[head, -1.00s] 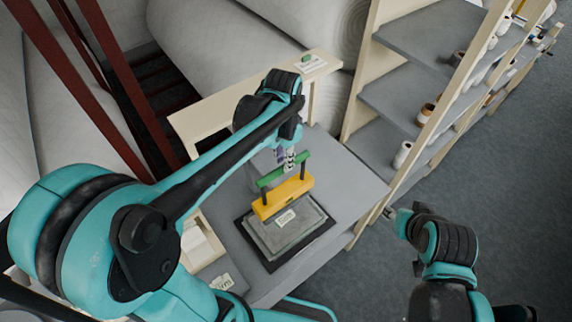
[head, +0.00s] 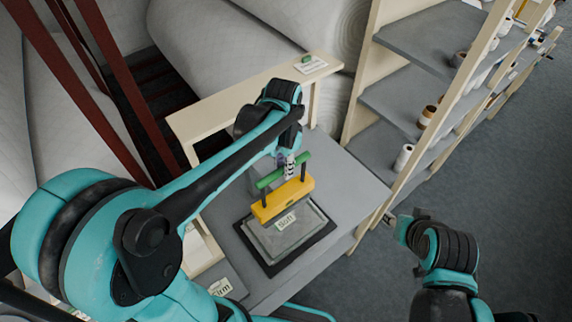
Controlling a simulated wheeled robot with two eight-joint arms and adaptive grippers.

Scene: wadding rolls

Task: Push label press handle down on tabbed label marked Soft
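The label press has a green handle (head: 284,171) on two dark posts above a yellow bar (head: 283,200). A tabbed label marked Soft (head: 286,221) lies at the front of the bar, on a grey pad (head: 300,234) with a dark border. My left gripper (head: 288,168) is at the handle's middle, reaching down from above and behind. Its fingers are small and partly hidden, so I cannot tell whether they are closed or touching the handle. My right gripper (head: 390,218) is off to the right, away from the press, its fingers too small to read.
A label marked Firm (head: 221,287) lies at the table's front left. A card with a green object (head: 308,64) sits on the cream rail behind. A shelf rack (head: 408,100) with several spools stands right of the grey table (head: 345,190). Large wadding rolls (head: 240,50) fill the back.

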